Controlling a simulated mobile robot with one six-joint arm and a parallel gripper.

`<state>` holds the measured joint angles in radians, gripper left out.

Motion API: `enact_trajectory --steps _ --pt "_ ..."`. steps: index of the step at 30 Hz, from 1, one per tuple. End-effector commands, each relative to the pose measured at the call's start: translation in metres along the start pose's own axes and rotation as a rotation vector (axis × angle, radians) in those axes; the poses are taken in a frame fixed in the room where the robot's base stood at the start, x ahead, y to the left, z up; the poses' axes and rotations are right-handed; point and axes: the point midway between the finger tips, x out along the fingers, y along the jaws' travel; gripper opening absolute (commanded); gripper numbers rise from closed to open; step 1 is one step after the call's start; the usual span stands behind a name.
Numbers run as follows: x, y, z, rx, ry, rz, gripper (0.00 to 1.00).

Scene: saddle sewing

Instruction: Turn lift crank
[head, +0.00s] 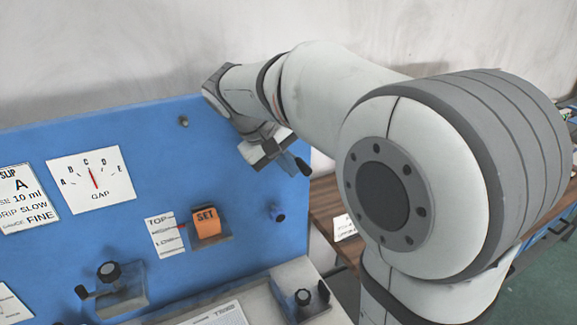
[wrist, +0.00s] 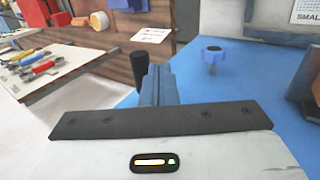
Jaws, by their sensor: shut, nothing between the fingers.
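My gripper (head: 272,148) is in front of the upper right part of the blue panel. In the wrist view its fingers (wrist: 158,78) are together with nothing between them. A black handle (head: 302,166), which looks like a crank grip, stands at the panel's right edge just beyond my gripper. It also shows in the wrist view (wrist: 139,66), just behind and left of the fingers. Its arm and hub are hidden, and I cannot tell whether the fingers touch it. A TOP-to-LOW scale (head: 165,235) has a red pointer near its middle mark, beside an orange SET block (head: 206,222).
A GAP dial (head: 91,179) is at left. A tray of tools (wrist: 45,67) lies beyond the panel.

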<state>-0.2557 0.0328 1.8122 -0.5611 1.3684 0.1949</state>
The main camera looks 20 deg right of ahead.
Motion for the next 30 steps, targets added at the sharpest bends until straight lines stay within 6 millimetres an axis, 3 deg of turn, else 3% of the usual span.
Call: enact_trajectory --steps 14,24,30 --pt "-0.012 -0.014 -0.001 0.000 0.003 -0.001 0.00" --pt "-0.066 -0.014 -0.001 -0.001 0.003 -0.001 0.00" --pt "-0.087 -0.014 0.004 0.016 0.038 -0.006 0.00"
